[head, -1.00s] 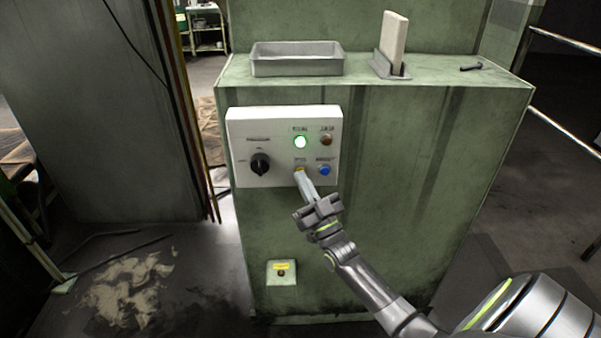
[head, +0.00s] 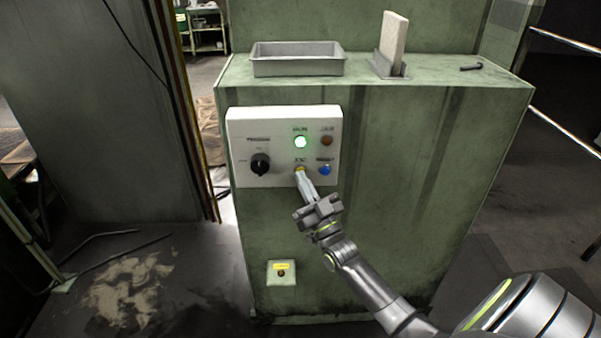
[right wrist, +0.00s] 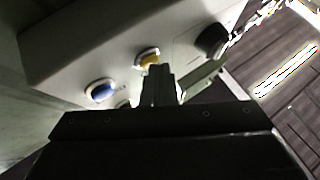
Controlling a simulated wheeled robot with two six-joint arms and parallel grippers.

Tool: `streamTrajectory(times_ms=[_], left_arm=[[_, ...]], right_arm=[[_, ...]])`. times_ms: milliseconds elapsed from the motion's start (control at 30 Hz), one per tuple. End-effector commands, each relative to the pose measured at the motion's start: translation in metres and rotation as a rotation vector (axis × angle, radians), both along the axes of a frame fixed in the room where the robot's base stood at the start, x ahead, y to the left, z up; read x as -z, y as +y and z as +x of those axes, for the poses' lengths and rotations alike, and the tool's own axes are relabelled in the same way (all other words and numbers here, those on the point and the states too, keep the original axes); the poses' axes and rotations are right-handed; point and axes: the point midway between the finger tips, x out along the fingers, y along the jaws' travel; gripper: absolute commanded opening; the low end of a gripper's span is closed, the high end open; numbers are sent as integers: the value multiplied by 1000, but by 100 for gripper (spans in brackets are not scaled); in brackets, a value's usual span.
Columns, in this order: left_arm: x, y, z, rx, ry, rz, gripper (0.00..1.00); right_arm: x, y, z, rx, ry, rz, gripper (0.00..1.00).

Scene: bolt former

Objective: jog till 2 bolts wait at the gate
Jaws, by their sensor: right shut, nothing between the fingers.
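A white control panel (head: 240,140) is on the front of the green machine cabinet. On it are a lit green lamp (head: 301,142), an unlit amber lamp (head: 327,141), a black selector knob (head: 261,164), a yellow jog button (head: 299,168) and a blue button (head: 324,170). My right gripper (head: 301,176) is shut and empty, its fingertips at the yellow button; I cannot tell whether they touch it. The right wrist view shows the yellow button (right wrist: 149,56) just beyond the fingers, with the blue button (right wrist: 100,91) beside it. One dark bolt (head: 471,67) lies on the cabinet top. No gate shows.
A grey metal tray (head: 297,70) and a pale block in a grey holder (head: 391,69) stand on the cabinet top. A metal railing (head: 565,141) is at the right.

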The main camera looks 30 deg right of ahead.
Motion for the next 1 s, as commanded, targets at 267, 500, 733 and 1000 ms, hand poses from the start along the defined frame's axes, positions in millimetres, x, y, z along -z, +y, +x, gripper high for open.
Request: streamTrajectory(times_ms=[267, 500, 733, 1000], left_arm=[[0, 0, 0, 0, 0, 0, 47], [0, 0, 0, 0, 0, 0, 47], [0, 0, 0, 0, 0, 0, 47], [-6, 0, 0, 0, 0, 0, 47]], right_arm=[[0, 0, 0, 0, 1, 0, 0], [0, 0, 0, 0, 1, 0, 0], [0, 0, 0, 0, 1, 0, 0], [0, 5, -9, 0, 2, 2, 0]])
